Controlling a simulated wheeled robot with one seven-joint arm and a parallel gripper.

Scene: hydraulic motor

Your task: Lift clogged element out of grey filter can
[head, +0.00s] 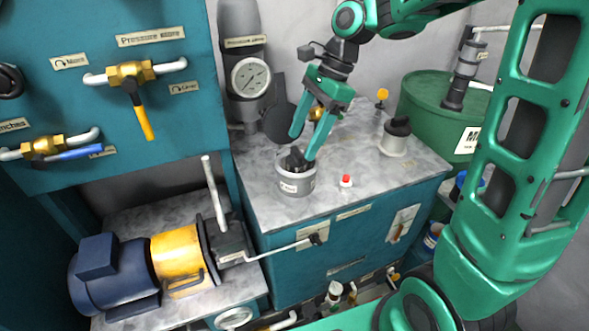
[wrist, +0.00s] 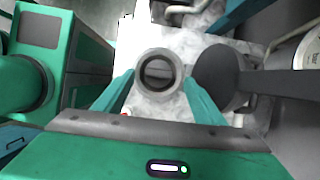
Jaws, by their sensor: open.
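The grey filter can (head: 296,186) stands upright on the marbled bench top, with a pale label on its front. A dark element (head: 294,160) sticks up out of its mouth. In the wrist view the can's round grey rim (wrist: 142,62) shows from above, with a dark ring and a grey middle inside it. My gripper (head: 301,147) is open and points down over the can, one green finger on each side of the element. In the wrist view its fingers (wrist: 159,78) flank the rim. I cannot tell whether either finger touches the element or the can.
A small red-capped bottle (head: 346,183) stands right of the can. A pale pot with a black top (head: 394,140) stands farther back. A dark round disc (head: 281,124) and a pressure gauge (head: 251,77) are behind the can. A green drum (head: 428,120) is at the right.

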